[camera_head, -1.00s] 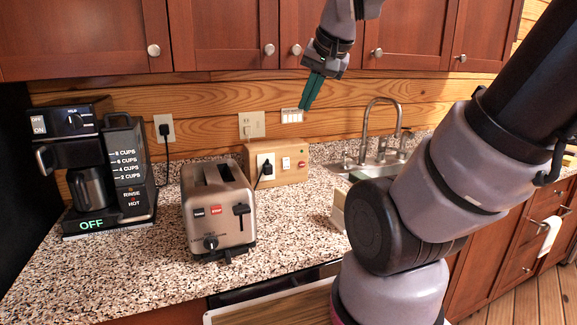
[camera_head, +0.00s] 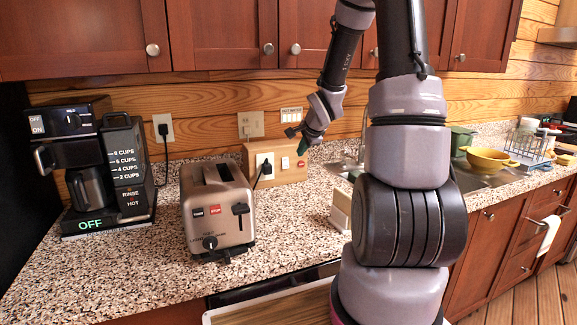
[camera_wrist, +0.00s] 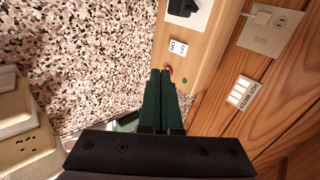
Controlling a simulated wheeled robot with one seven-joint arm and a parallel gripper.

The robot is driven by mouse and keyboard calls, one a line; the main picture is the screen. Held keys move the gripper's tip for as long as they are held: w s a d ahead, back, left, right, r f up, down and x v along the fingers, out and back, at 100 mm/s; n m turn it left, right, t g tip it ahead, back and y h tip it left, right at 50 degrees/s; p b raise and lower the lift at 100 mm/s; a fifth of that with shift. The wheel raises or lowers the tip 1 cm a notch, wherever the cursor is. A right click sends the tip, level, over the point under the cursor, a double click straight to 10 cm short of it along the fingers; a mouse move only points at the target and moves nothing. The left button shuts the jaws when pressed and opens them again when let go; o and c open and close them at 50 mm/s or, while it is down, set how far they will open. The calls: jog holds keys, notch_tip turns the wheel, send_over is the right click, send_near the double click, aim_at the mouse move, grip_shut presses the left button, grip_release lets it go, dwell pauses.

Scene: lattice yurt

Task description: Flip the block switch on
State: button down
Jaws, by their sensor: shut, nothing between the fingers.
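The wooden block (camera_head: 250,160) stands on the counter against the wall, with a black plug in its socket. My gripper (camera_head: 303,147) is at the upper right end of the block.
A toaster (camera_head: 219,212) stands in front of the block, to the left. A coffee maker (camera_head: 85,170) is farther left. A wall plate labelled HOT WATER (camera_wrist: 240,92) is behind the block. A sink with a yellow bowl (camera_head: 488,160) lies right, partly hidden by my arm.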

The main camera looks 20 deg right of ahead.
jog(key=shift+w+f+m, duration=0.4)
jog(key=shift+f, duration=0.45)
send_near(286, 167)
jog(key=s+f+x, duration=0.1)
jog(key=x, duration=0.4)
jog(key=shift+w+f, duration=0.2)
jog(key=shift+w, duration=0.6)
jog(key=shift+w, duration=0.15)
jog(key=shift+r, duration=0.15)
